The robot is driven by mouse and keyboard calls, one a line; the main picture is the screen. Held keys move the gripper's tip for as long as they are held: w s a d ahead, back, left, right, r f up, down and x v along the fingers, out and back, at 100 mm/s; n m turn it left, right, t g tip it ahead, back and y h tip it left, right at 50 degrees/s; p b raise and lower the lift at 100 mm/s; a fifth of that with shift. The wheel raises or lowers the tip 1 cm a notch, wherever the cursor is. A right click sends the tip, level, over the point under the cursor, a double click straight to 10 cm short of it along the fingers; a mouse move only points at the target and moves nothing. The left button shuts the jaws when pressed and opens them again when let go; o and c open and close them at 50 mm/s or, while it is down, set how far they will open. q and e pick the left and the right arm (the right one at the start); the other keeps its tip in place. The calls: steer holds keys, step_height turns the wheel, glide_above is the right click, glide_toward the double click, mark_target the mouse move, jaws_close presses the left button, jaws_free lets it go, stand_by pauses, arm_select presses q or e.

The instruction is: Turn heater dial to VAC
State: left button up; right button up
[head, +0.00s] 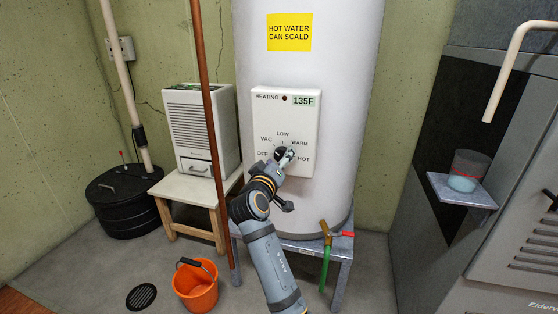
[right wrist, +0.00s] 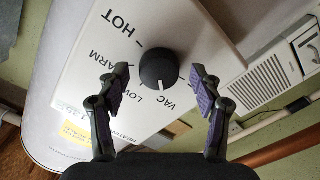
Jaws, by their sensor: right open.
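The black round dial (right wrist: 158,70) sits on the white heater control panel (head: 300,105) on the water heater's front. The panel is printed OFF, VAC, LOW, WARM and HOT. My right gripper (right wrist: 161,78) is open and empty. Its two fingers are on either side of the dial with a gap at each side. In the head view my right gripper (head: 285,156) partly covers the dial. My left gripper is not in view.
A copper pipe (head: 205,90) rises left of the water heater (head: 350,40). A white dehumidifier-like unit (head: 199,128) stands on a small table (head: 180,187). An orange bucket (head: 196,292) is on the floor. A hose tap (head: 328,232) sits low in front. A grey cabinet is at right.

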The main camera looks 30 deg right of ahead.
mark_target(283, 121)
step_height(283, 121, up, 10)
stand_by(0.5)
steer(key=shift+d, duration=0.1)
